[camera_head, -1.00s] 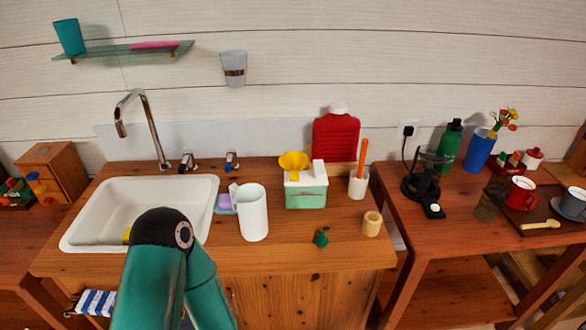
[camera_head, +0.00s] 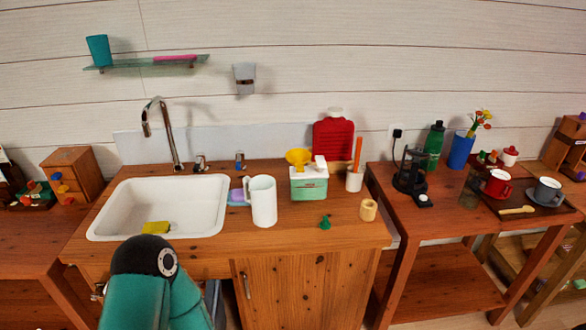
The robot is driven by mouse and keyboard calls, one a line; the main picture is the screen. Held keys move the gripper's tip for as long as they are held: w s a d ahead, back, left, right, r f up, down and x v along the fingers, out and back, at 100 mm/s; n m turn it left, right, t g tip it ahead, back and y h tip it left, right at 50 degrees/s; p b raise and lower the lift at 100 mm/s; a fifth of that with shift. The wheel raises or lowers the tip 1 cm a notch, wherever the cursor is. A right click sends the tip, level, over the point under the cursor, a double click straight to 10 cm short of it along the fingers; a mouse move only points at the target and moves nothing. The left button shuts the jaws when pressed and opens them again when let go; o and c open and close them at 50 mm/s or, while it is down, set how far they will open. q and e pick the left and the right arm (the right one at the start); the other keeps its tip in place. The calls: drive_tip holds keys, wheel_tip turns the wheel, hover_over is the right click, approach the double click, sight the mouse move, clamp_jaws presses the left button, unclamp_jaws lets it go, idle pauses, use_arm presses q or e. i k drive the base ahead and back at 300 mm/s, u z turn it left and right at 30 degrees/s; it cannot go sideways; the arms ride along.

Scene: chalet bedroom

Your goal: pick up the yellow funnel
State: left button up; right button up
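The yellow funnel (camera_head: 298,156) sits at the back of the wooden counter, at the top of a mint-green and white box (camera_head: 309,183). I cannot tell whether it rests on the box or stands behind it. A teal arm of mine with a dark joint rises at the bottom left, in front of the counter's front edge. Nothing touches the funnel.
A white pitcher (camera_head: 263,201) stands left of the box. A white cup with an orange stick (camera_head: 355,181), a red bottle (camera_head: 333,139), a wooden cup (camera_head: 368,210) and a small green piece (camera_head: 325,222) are nearby. The sink (camera_head: 205,206) holds a yellow sponge (camera_head: 156,227).

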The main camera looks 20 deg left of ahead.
sight(298, 157)
drive_tip(key=u, duration=0.8)
drive_tip(key=i, duration=0.65)
drive_tip(key=u, duration=0.3)
